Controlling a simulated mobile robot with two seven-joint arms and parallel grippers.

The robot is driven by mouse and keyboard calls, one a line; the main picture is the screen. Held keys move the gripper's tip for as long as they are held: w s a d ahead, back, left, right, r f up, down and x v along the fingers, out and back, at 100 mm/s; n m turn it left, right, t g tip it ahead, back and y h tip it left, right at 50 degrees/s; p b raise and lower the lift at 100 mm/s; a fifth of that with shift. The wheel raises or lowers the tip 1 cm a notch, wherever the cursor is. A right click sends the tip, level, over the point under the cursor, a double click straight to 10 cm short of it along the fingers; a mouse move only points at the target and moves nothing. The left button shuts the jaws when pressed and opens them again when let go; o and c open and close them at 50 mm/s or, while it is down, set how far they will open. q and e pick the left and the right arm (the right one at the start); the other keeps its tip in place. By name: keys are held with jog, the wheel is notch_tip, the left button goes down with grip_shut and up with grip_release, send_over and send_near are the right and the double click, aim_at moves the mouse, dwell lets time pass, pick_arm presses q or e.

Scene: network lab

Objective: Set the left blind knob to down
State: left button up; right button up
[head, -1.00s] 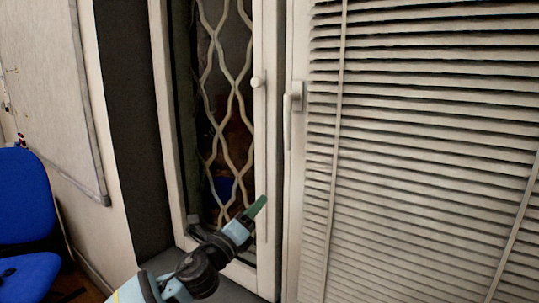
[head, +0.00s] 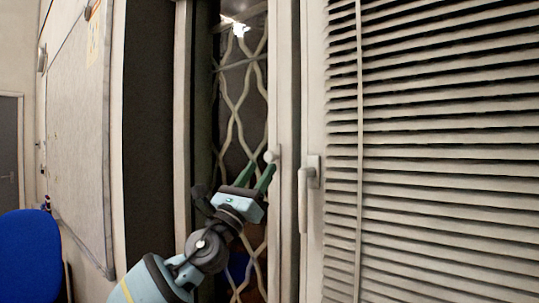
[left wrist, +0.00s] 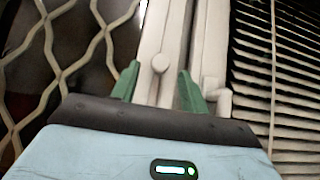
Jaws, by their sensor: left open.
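A small round white knob (head: 270,157) sits on the white window frame, left of the blinds. It also shows in the left wrist view (left wrist: 160,62), between the two green fingertips. My left gripper (head: 256,174) is open, its green fingers pointing up at the knob from just below. In the left wrist view the left gripper (left wrist: 158,82) has one finger on each side of the knob. I cannot tell whether either finger touches it. My right gripper is not in view.
A white window handle (head: 308,180) is on the frame to the right of the knob. White slatted blinds (head: 450,150) fill the right side. A wavy metal grille (head: 236,110) is behind the glass. A blue chair (head: 30,255) stands at the lower left.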

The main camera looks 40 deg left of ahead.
aim_at(268, 159)
pick_arm(q)
jog(key=shift+y, duration=0.3)
jog(key=x, duration=0.5)
jog(key=shift+w+d+r+p, duration=0.1)
jog(key=shift+w+r+p, duration=0.15)
jog(key=shift+p, duration=0.1)
jog(key=shift+s, duration=0.1)
grip_shut()
